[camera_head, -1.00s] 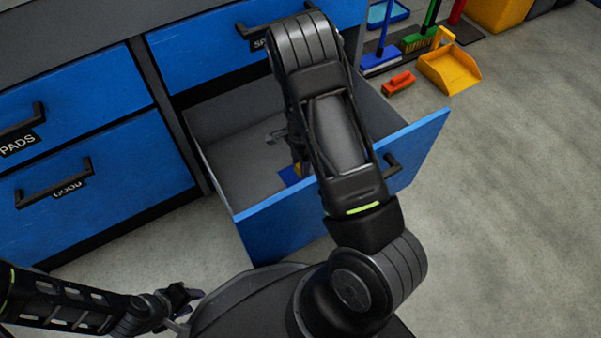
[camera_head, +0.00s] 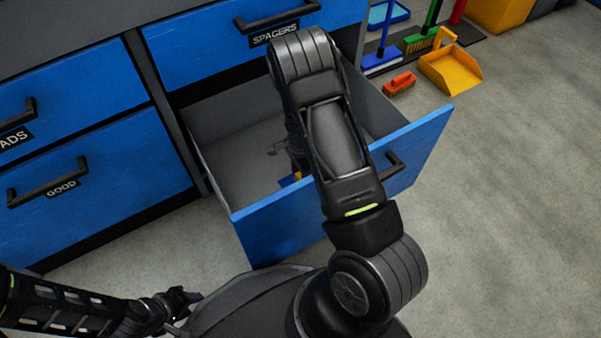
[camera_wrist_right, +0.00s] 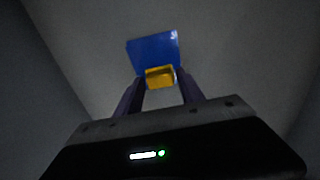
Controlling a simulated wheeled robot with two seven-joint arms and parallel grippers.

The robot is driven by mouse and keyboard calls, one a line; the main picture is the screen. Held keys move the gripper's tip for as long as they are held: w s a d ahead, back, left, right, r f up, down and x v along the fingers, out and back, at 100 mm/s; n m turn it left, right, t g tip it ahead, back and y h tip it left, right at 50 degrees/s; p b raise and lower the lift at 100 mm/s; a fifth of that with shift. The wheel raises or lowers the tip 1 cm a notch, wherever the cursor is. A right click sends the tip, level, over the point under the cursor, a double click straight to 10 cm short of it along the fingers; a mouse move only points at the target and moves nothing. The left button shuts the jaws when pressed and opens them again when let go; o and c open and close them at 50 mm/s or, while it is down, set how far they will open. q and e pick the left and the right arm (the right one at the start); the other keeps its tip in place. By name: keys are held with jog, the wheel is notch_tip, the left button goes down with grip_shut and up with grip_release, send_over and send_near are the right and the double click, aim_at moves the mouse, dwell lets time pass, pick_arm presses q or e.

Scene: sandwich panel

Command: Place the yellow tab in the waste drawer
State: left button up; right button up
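A yellow tab (camera_wrist_right: 160,77) sits between the fingertips of my right gripper (camera_wrist_right: 160,80) in the right wrist view. The fingers seem closed on its sides, with grey showing below it. A flat blue piece (camera_wrist_right: 153,48) lies at the tab's far edge and seems joined to it. In the head view the blue piece (camera_head: 289,181) shows low inside the open drawer (camera_head: 233,170), beside my right arm, which hides most of the gripper. Whether the piece touches the drawer floor I cannot tell. My left gripper (camera_head: 185,298) is at the lower left, away from the drawer; its fingers are unclear.
The drawer's blue front (camera_head: 275,228) stands pulled out below the closed drawer labelled SPACERS (camera_head: 240,45). The GOOD drawer (camera_head: 90,190) at left is closed. A red brush (camera_head: 399,83) and yellow dustpan (camera_head: 450,70) lie on the floor at upper right. The floor at right is clear.

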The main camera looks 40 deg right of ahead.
aim_at(300, 176)
jog(key=shift+o, duration=1)
jog(key=shift+r, duration=0.1)
notch_tip(300, 176, up, 12)
jog(key=p, duration=0.6)
